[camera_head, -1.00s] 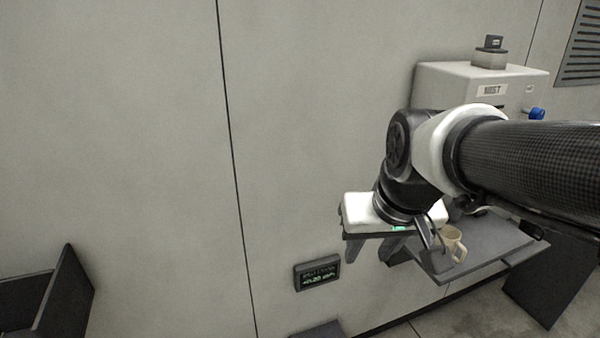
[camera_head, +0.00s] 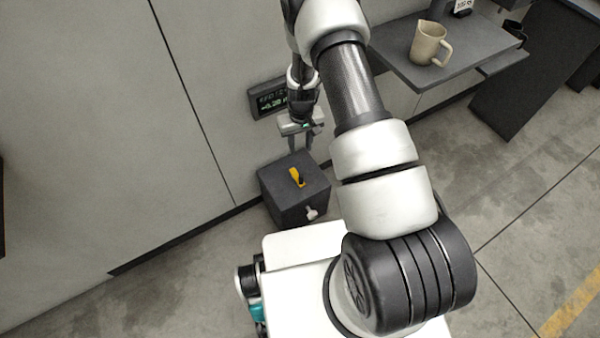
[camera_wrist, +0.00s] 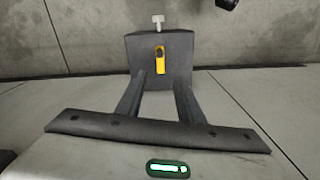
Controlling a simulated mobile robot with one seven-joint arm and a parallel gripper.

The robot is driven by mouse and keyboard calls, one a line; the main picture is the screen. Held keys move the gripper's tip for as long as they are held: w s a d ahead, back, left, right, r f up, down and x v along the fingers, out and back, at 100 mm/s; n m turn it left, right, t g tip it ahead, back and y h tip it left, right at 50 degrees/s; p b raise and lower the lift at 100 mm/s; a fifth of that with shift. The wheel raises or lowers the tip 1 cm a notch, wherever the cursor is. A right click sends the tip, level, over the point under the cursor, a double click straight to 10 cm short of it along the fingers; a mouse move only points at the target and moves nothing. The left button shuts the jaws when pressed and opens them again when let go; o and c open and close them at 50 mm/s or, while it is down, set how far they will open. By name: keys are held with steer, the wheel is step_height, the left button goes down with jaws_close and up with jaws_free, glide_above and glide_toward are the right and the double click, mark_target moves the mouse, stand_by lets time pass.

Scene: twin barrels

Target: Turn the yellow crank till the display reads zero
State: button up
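The yellow crank (camera_head: 297,177) sits on top of a dark box (camera_head: 287,204) on the floor by the wall. It also shows in the wrist view (camera_wrist: 160,60), with a dark knob at one end. The display (camera_head: 268,99) is on the wall above the box, partly covered by my arm; its green digits are too small to read. My gripper (camera_head: 301,147) is above the box, pointing down. In the wrist view its fingers (camera_wrist: 160,92) are apart with nothing between them, and the crank lies beyond the tips.
A pale knob or tap (camera_head: 312,213) sticks out of the box's front. A grey shelf (camera_head: 395,52) at upper right holds a beige jug (camera_head: 428,43). A dark panel (camera_head: 520,85) stands right of it. The floor at right is open.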

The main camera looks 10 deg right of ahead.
mark_target(301, 174)
steer(key=f+b, duration=0.1)
steer(key=f, duration=0.5)
steer(key=f+b, duration=0.1)
steer(key=f, duration=0.6)
steer(key=f+b, duration=0.2)
steer(key=f, duration=0.5)
steer(key=shift+s+d+f, duration=0.1)
steer(key=shift+s+f, duration=0.05)
steer(key=shift+s, duration=0.1)
jaws_close()
